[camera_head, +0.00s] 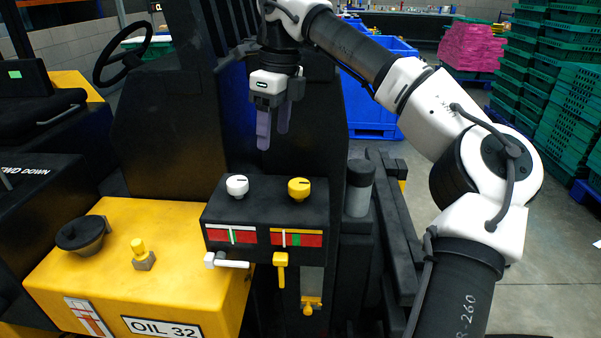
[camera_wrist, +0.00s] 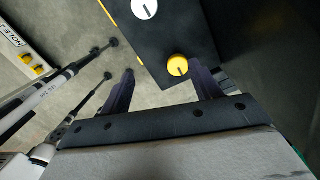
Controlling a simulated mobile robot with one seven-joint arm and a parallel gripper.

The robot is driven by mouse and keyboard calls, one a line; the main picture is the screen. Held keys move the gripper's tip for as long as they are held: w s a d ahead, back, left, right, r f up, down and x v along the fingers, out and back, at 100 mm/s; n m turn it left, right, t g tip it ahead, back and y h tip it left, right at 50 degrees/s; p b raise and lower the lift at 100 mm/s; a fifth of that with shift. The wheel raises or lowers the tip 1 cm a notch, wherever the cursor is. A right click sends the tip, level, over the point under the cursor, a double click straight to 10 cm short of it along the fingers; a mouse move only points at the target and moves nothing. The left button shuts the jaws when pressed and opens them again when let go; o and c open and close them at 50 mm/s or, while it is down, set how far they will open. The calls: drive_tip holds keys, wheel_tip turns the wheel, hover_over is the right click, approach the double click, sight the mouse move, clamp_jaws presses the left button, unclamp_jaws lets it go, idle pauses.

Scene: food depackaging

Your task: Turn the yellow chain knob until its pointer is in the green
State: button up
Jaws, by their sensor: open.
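The yellow chain knob (camera_head: 299,188) sits on top of a black control box at the right, and it also shows in the wrist view (camera_wrist: 178,65). A dark pointer line marks its top. Below it on the box front is a red scale (camera_head: 282,239) with a narrow green band. My gripper (camera_head: 273,140) hangs above and behind the box, fingers pointing down, apart from the knob. In the wrist view my gripper (camera_wrist: 163,85) is open and empty, with the knob just beyond the fingertips.
A white knob (camera_head: 237,186) stands left of the yellow one, above its own red and green scale. A white lever (camera_head: 226,261) and a yellow lever (camera_head: 281,268) stick out below. A black mast rises behind.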

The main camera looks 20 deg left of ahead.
sight(299, 183)
drive_tip(key=w+d+r+m+h, duration=0.1)
drive_tip(key=w+d, duration=0.1)
drive_tip(key=d, duration=0.2)
drive_tip(key=shift+t, duration=0.3)
wheel_tip(299, 183, down, 13)
drive_tip(key=shift+p, duration=0.5)
drive_tip(key=c, duration=1)
drive_tip(key=shift+o, duration=0.2)
